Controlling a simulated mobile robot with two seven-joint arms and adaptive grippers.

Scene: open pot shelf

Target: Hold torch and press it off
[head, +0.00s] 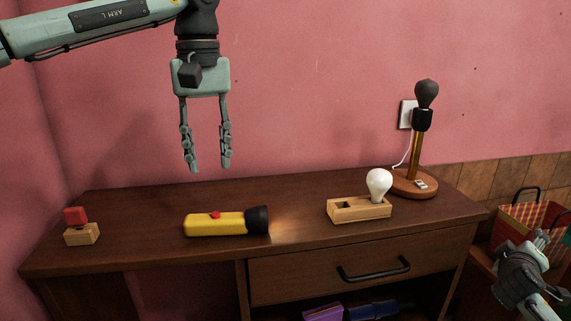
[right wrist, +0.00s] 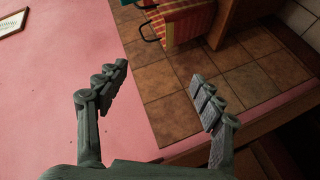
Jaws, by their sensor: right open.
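The yellow torch (head: 222,222) lies on its side on the brown tabletop, its black head pointing right. A red button (head: 215,215) sits on top of its body. A warm patch of light shows on the wood just right of the head, so the torch appears lit. My left gripper (head: 208,168) hangs above and behind the torch, fingers pointing down, open and empty. My right gripper (head: 543,290) is at the lower right, beyond the table's right end and far from the torch. In the right wrist view its fingers (right wrist: 164,88) are apart with nothing between them.
A wooden block with a red top (head: 77,225) stands at the left. A wooden box holding a white bulb (head: 379,184) and a lamp with a dark bulb (head: 426,95) stand to the right. A drawer handle (head: 374,271) juts out in front. A checked bag (head: 530,218) is at far right.

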